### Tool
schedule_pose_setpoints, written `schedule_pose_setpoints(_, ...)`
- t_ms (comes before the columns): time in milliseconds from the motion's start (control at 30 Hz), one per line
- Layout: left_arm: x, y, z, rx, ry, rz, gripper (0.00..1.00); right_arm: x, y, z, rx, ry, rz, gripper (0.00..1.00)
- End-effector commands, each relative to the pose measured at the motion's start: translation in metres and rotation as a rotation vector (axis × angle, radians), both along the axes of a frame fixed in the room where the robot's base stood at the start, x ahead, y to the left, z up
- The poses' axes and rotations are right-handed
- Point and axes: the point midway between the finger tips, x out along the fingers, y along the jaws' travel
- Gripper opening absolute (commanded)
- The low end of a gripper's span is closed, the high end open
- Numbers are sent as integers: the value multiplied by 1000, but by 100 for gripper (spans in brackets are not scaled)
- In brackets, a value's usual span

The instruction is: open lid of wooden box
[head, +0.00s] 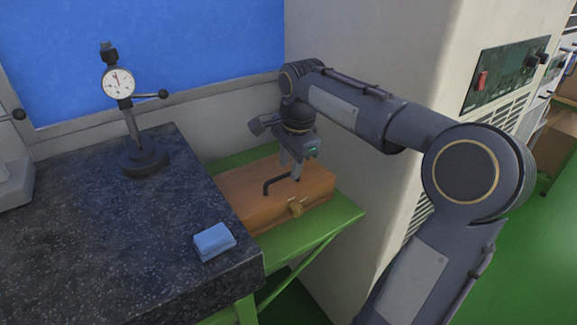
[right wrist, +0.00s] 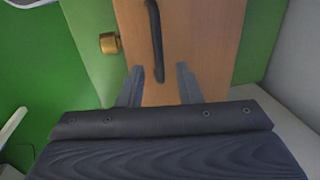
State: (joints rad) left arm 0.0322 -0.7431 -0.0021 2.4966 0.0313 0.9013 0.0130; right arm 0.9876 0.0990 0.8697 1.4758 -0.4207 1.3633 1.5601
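The wooden box (head: 318,184) lies closed on a green stand, its lid carrying a dark bent handle (head: 274,185) and its front a brass latch (head: 296,209). My right gripper (head: 296,176) points down over the lid beside the handle. In the right wrist view, the right gripper (right wrist: 158,68) has its two fingers apart, with the end of the handle (right wrist: 154,35) between them in the picture. I cannot tell whether they touch it. The brass latch (right wrist: 109,43) shows left of the fingers. My left gripper is out of view.
A black speckled granite slab (head: 90,245) stands left of the box, bearing a dial gauge on a stand (head: 145,158) and a blue block (head: 214,241). The green stand (head: 335,215) has a narrow free edge. A tall beige cabinet (head: 390,40) rises behind my right arm.

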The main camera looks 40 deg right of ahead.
Motion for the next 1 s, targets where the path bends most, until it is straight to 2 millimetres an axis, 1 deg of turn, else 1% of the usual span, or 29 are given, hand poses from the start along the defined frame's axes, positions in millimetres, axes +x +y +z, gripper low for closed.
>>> schedule_pose_setpoints(33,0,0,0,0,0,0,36,1,0,-5,1,1,1,32)
schedule_pose_setpoints(133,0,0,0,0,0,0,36,2,0,-11,0,0,0,32)
schedule_pose_setpoints(400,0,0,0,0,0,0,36,2,0,-12,-1,-1,0,32)
schedule_pose_setpoints(467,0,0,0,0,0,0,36,2,0,-12,-1,-2,1,25)
schedule_pose_setpoints(600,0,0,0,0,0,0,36,2,0,-12,-1,-2,1,7)
schedule_pose_setpoints(667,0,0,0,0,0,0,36,2,0,-12,-1,-2,1,0)
schedule_pose_setpoints(1000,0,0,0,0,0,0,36,3,1,-11,0,-1,2,0)
